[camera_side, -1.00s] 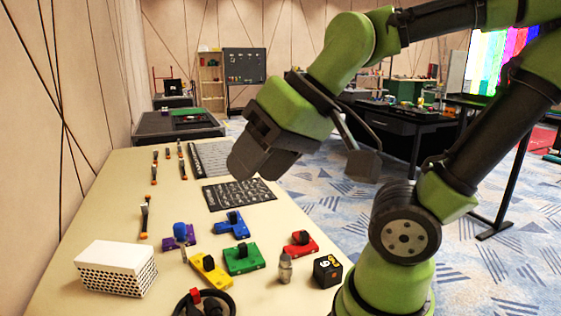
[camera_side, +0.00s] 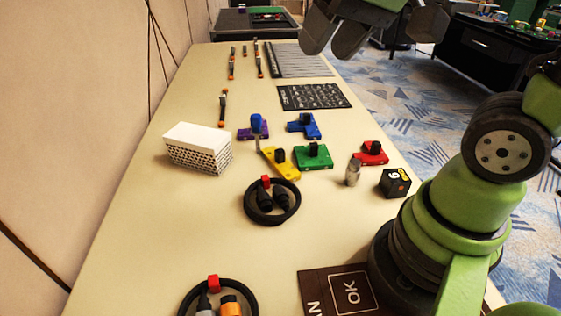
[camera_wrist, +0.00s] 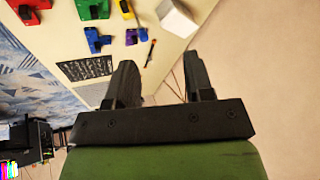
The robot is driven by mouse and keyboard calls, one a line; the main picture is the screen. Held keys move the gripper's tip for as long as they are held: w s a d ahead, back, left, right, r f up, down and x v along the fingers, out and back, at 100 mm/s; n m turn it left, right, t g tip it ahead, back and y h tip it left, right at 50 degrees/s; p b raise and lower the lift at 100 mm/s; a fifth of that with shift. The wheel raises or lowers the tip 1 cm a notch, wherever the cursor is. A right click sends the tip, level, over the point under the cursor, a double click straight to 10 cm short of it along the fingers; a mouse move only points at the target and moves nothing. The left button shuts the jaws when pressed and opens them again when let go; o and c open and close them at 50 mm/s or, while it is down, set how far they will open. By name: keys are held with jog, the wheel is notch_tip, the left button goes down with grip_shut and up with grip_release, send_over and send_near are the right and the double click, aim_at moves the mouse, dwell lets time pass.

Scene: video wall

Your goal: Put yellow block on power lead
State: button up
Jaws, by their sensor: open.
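The yellow block (camera_side: 280,163), with a black knob on top, lies on the cream table between the purple and green blocks. It also shows at the top of the wrist view (camera_wrist: 126,8). Two coiled black cables lie nearer the camera. One coil (camera_side: 249,207) has a red clip and dark plugs. The other coil (camera_side: 185,301) has a red clip and grey and orange plugs, and is cut by the frame's bottom edge. I cannot tell which is the power lead. My gripper (camera_wrist: 160,72) is open and empty, above the table's far part, well away from the yellow block.
Green (camera_side: 313,158), blue (camera_side: 302,126), purple (camera_side: 249,133) and red (camera_side: 371,155) blocks surround the yellow one. A white perforated box (camera_side: 198,148) stands left. A metal bottle (camera_side: 352,173) and black cube (camera_side: 394,183) stand right. The table's left front is clear.

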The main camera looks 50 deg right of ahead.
jog(key=w+d+f+g, duration=0.25)
jog(key=w+f, duration=0.25)
jog(key=w, duration=0.3)
jog(key=g+h, duration=0.1)
jog(key=g, duration=0.2)
send_near(280, 150)
jog(key=shift+s+a+t, duration=0.1)
jog(key=shift+a+t, duration=0.15)
jog(key=shift+a, duration=0.2)
jog(key=f, duration=0.6)
jog(key=shift+d, duration=0.3)
jog(key=shift+f, duration=3.1)
jog(key=c, duration=0.8)
jog(key=shift+r, duration=0.1)
